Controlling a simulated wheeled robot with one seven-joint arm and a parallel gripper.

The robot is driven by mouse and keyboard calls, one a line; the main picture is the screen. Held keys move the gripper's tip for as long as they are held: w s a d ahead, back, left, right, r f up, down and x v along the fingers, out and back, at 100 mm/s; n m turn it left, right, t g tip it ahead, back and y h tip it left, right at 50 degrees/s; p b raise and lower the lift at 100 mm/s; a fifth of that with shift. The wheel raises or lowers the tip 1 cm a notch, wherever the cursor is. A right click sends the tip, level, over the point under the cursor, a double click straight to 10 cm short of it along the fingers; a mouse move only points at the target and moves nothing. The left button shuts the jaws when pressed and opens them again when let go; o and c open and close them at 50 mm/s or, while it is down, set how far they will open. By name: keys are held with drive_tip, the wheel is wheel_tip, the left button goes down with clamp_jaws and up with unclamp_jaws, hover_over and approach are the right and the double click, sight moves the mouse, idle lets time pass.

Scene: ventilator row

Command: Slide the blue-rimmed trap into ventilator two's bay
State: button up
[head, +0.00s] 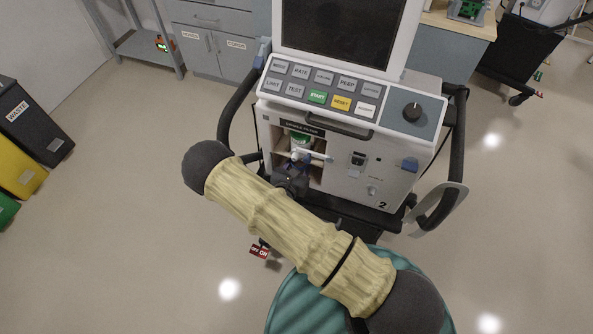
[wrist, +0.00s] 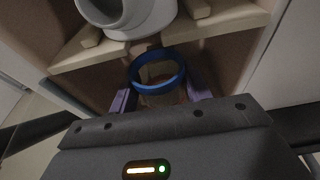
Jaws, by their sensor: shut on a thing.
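Ventilator two (head: 395,165), marked with a 2, stands in front of me with its bay open on the left of its front. The blue-rimmed trap, its blue ring (wrist: 158,88) seen from above with a clear-looking cup under it, is between the two purple fingers of my gripper (wrist: 162,98). My gripper (head: 290,182) is shut on the trap at the bay's mouth. In the wrist view the trap is in front of a beige shelf (wrist: 225,22) inside the bay. My gripper's body hides the cup's lower part. Whether the rim touches the shelf, I cannot tell.
A white curved pipe fitting (wrist: 128,14) is above the shelf, between beige blocks. Dark side handles (head: 236,108) flank the ventilator. A teal round surface (head: 300,305) is below my arm. Waste bins (head: 35,120) stand far left.

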drive_tip(key=shift+b+x, duration=0.35)
drive_tip(key=shift+x, duration=0.8)
drive_tip(key=shift+w+d+f, duration=0.1)
drive_tip(key=shift+w+f, duration=0.1)
drive_tip(key=shift+w, duration=0.05)
drive_tip(key=shift+f, duration=0.15)
drive_tip(key=o, duration=1)
drive_tip(key=shift+o, duration=0.2)
drive_tip(key=shift+s, duration=0.15)
drive_tip(key=v, duration=1.7)
drive_tip(key=shift+b, duration=0.4)
